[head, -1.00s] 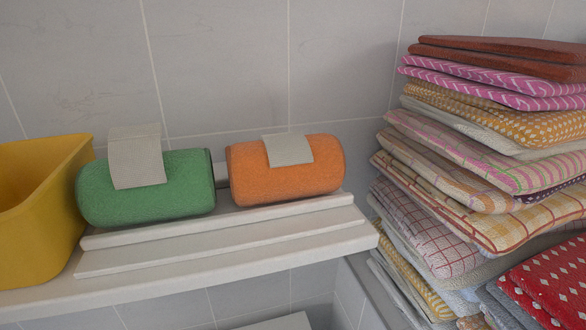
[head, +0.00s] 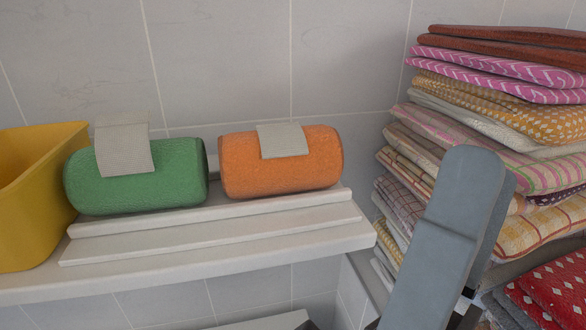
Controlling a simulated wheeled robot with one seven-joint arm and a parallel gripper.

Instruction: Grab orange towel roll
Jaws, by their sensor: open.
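The orange towel roll (head: 245,170) lies on its side on the white shelf in the head view. A pale cloth tag or strip (head: 282,141) hangs over its top and front. The roll's front and right end are unobstructed. A grey-blue part of my arm rises at the lower right, well to the right of the roll and in front of the stacked towels. My gripper cannot be made out in this view. Nothing touches the orange roll from my side.
A green towel roll (head: 135,188) with a pale strip lies just left of the orange one. A yellow bin (head: 35,200) stands at the far left. The white shelf (head: 220,258) has a stepped front ledge. A tall stack of folded towels (head: 500,95) stands at the right.

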